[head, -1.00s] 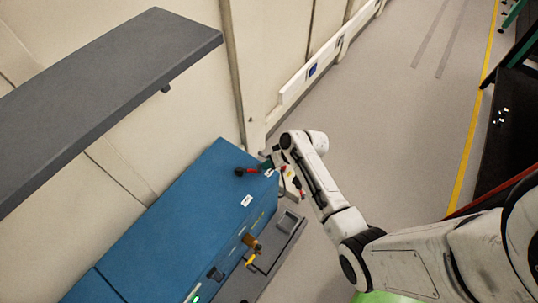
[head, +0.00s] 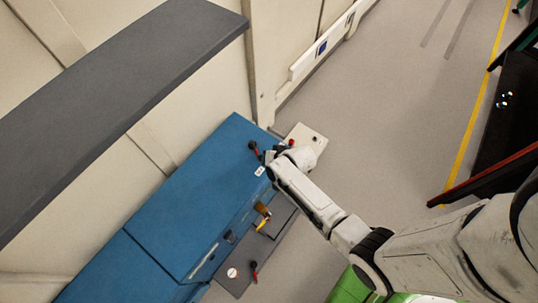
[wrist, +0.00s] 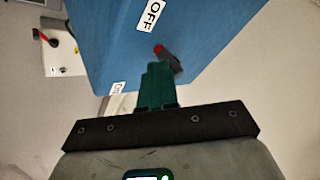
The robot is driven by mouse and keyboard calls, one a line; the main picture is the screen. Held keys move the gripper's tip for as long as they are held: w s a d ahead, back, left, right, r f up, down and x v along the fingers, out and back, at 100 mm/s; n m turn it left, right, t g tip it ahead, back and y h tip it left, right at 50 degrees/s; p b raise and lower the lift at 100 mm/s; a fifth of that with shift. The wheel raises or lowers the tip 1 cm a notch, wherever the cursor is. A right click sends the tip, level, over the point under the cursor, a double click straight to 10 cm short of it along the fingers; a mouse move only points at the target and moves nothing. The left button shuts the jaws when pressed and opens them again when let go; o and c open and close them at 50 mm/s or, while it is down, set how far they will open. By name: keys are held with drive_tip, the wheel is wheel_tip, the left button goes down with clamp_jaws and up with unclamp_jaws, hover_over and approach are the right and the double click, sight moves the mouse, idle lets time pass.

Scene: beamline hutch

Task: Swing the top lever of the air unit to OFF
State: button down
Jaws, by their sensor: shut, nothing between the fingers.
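The air unit is a blue cabinet (head: 190,185). Its top lever (head: 257,155), red with a black end, lies near the corner of the top. In the wrist view the lever (wrist: 159,48) has its red part slanting toward the OFF label (wrist: 150,15). The partly cut ON label (wrist: 117,88) is at the cabinet's edge. My gripper (wrist: 157,68) has its green fingers shut and empty, right beside the lever's black part; I cannot tell whether they touch. In the head view my arm hides most of the gripper and the ON label.
A white box (head: 308,138) stands beyond the cabinet's end; its red lever (wrist: 53,40) shows in the wrist view. A grey shelf (head: 120,75) overhangs at left.

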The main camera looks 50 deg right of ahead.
drive_tip(key=shift+d, duration=0.1)
drive_tip(key=shift+w, duration=0.1)
drive_tip(key=shift+w+d+b, duration=0.35)
drive_tip(key=shift+w+d, duration=0.05)
drive_tip(key=shift+w, duration=0.15)
drive_tip(key=shift+s, duration=0.1)
